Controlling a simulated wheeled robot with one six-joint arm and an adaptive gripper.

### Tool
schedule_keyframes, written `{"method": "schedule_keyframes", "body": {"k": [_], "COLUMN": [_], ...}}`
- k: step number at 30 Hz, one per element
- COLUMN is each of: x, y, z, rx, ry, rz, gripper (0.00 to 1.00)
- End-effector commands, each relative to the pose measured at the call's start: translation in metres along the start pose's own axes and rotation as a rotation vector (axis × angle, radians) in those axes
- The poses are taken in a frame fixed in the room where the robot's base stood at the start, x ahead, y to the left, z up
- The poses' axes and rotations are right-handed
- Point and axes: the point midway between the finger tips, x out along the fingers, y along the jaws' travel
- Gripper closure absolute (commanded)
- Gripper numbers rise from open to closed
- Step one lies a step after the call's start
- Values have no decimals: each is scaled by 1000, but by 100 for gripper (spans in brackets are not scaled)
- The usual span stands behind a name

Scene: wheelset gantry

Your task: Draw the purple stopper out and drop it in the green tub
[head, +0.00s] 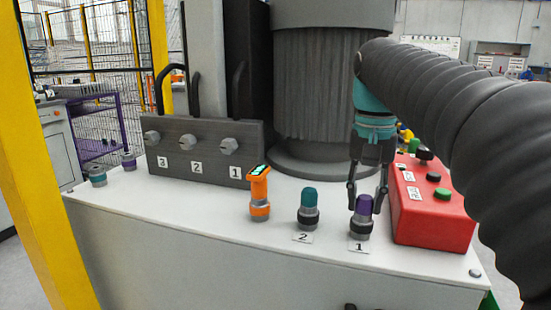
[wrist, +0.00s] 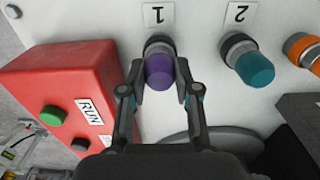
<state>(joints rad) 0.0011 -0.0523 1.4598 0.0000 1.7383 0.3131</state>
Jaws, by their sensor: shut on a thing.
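The purple stopper (head: 364,205) stands upright in its grey socket by label 1 on the white cabinet top. It also shows in the wrist view (wrist: 159,71). My gripper (head: 366,205) reaches down from above with a finger on each side of the stopper. In the wrist view my gripper (wrist: 160,82) is shut on the purple stopper, which sits between the fingertips at the socket.
A teal stopper (head: 309,197) stands by label 2, left of the purple one, with an orange-collared device (head: 259,193) farther left. A red control box (head: 431,203) with buttons is close on the right. A dark block (head: 206,150) with numbered bolts stands behind. The cabinet's front strip is clear.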

Motion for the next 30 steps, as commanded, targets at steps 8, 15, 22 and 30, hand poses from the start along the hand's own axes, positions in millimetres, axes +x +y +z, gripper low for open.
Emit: {"method": "schedule_keyframes", "body": {"k": [8, 15, 22, 30], "x": [-13, -20, -28, -37], "y": [0, 0, 0, 0], "z": [0, 0, 0, 0], "rx": [0, 0, 0, 0], "ry": [5, 4, 5, 5], "rz": [-2, -1, -1, -1], "gripper": [100, 100, 100, 100]}}
